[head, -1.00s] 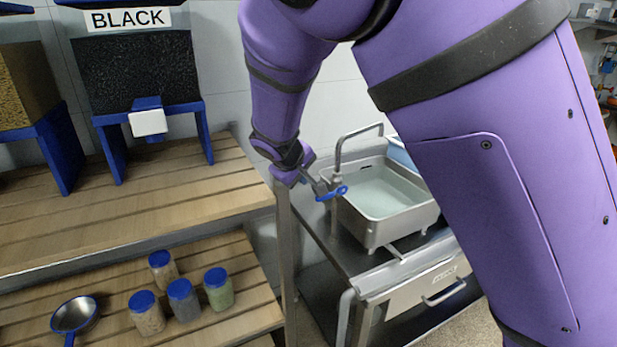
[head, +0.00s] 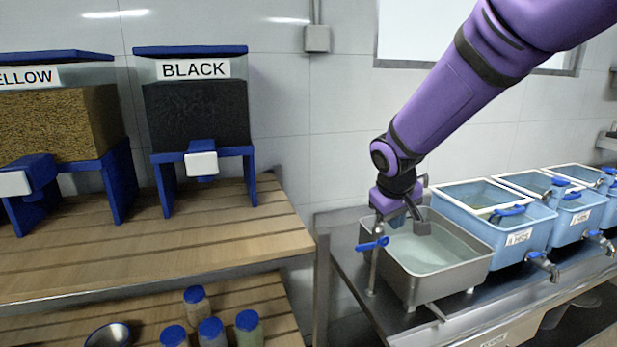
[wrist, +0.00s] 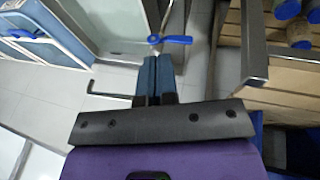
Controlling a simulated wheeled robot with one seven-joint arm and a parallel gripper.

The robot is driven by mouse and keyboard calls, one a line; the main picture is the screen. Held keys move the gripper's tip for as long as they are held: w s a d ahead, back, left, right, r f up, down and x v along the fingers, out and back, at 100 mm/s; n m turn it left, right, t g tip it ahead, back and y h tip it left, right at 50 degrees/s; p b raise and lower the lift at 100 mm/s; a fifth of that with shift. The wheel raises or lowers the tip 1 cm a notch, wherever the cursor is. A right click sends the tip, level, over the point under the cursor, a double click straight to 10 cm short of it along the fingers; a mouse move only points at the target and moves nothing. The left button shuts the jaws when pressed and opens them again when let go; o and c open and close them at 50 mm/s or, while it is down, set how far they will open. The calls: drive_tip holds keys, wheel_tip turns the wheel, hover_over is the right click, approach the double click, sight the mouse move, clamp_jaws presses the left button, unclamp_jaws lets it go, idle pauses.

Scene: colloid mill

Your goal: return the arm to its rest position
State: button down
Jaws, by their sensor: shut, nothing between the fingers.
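My purple arm comes down from the upper right in the head view. The blue lever (wrist: 170,40) shows just beyond the fingertips there. I cannot tell whether the fingers touch the tap.
Light blue tubs (head: 508,238) with taps stand right of the basin on the metal bench. Left is a wooden shelf (head: 240,222) with the BLACK dispenser (head: 196,125) and a YELLOW one (head: 58,125). Lidded jars (head: 210,330) and a metal pan (head: 108,337) are below.

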drive_tip(key=s+d+r+m+y, duration=0.1)
drive_tip(key=s+d+r, duration=0.4)
drive_tip(key=s, duration=0.2)
drive_tip(key=s+d+r+m+y, duration=0.1)
drive_tip(key=s+d+r+m, duration=0.1)
drive_tip(key=s+d+r, duration=0.4)
drive_tip(key=s+r+m+t, duration=0.1)
drive_tip(key=s, duration=1.4)
drive_tip(key=shift+s+d, duration=0.3)
drive_tip(key=shift+s, duration=0.05)
